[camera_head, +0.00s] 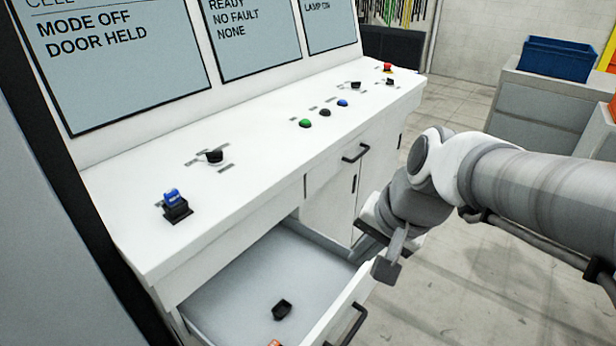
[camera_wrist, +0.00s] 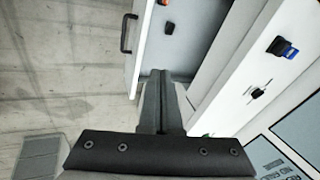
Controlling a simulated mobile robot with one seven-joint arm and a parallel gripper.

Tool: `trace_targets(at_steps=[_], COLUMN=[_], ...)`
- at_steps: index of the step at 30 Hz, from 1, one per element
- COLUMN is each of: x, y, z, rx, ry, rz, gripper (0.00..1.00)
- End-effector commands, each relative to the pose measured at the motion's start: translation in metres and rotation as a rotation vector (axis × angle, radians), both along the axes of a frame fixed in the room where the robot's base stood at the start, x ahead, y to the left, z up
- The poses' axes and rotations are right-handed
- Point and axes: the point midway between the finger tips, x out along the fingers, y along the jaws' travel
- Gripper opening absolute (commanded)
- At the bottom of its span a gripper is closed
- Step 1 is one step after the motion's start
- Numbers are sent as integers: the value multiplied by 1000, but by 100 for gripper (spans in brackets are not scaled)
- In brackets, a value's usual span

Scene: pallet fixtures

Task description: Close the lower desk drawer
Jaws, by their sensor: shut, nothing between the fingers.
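The lower desk drawer (camera_head: 345,300) is pulled out of the white desk, with its grey floor exposed. Its dark handle (camera_head: 345,325) is on the front panel and also shows in the wrist view (camera_wrist: 127,33). The near part of the drawer is cut off in the head view. My gripper (camera_head: 385,270) is shut and empty, close to the drawer's far front corner. In the wrist view my gripper's fingers (camera_wrist: 158,75) overlap the end of the drawer (camera_wrist: 140,45); I cannot tell whether they touch it.
A black object (camera_head: 282,309) and an orange object (camera_head: 275,343) lie in the drawer. The desktop (camera_head: 250,150) above carries buttons and switches. A closed unit with a handle (camera_head: 355,152) stands beyond the drawer. Floor (camera_head: 470,290) is clear at right; a blue bin (camera_head: 557,58) sits behind.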

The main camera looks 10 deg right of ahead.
Motion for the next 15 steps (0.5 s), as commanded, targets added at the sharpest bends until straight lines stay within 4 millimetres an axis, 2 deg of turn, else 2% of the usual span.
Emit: trace_targets(at_steps=[1, 8, 15], x=[11, 53, 87], y=[-2, -20, -55], z=[-30, -117, -221], rx=[62, 308, 489], ry=[44, 212, 369], rz=[-98, -586, -1126], gripper=[0, 0, 0])
